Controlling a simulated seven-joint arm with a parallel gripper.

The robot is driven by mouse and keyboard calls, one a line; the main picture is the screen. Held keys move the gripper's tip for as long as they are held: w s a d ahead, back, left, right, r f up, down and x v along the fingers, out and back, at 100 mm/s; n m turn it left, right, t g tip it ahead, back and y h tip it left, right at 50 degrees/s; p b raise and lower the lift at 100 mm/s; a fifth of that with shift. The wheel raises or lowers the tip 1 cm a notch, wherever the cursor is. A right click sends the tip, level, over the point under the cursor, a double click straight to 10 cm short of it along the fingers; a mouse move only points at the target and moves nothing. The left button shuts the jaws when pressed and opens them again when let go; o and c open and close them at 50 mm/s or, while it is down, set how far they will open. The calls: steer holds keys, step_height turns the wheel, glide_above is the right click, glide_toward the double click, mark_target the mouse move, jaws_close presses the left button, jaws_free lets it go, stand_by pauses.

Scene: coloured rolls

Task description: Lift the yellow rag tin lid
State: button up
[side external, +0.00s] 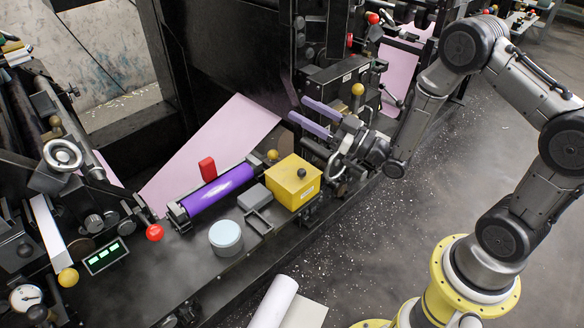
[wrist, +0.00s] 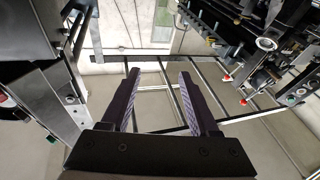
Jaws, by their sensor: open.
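The yellow rag tin (side external: 292,187) is a box standing on the dark machine bench. In the wrist view my gripper (wrist: 158,74) also shows open and empty, facing the machinery. The tin and lid do not show in the wrist view.
Next to the tin are a purple roll (side external: 219,188), a grey box (side external: 254,197), a pale blue round tin (side external: 226,237) and a red block (side external: 207,169). Ball-topped levers (side external: 357,90) stand near my gripper. A white roll (side external: 274,302) lies at the front.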

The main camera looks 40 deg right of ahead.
mark_target(292, 174)
steer(key=s+f+m+g+h, duration=0.1)
steer(key=s+f, duration=0.2)
steer(key=f, duration=0.3)
steer(key=s+d+f+m+g+h, duration=0.1)
steer(key=s+f+m, duration=0.1)
steer(key=s+f, duration=0.35)
steer(key=s+f+m+h, duration=0.1)
steer(key=s+f, duration=0.1)
steer(key=f, duration=0.5)
steer(key=shift+m, duration=0.3)
steer(key=w, duration=0.4)
steer(key=w+a, duration=0.1)
steer(key=w, duration=0.4)
steer(key=w+a, duration=0.1)
steer(key=w, duration=0.4)
steer(key=shift+w+a+f, duration=0.1)
steer(key=shift+f, duration=0.05)
jaws_close()
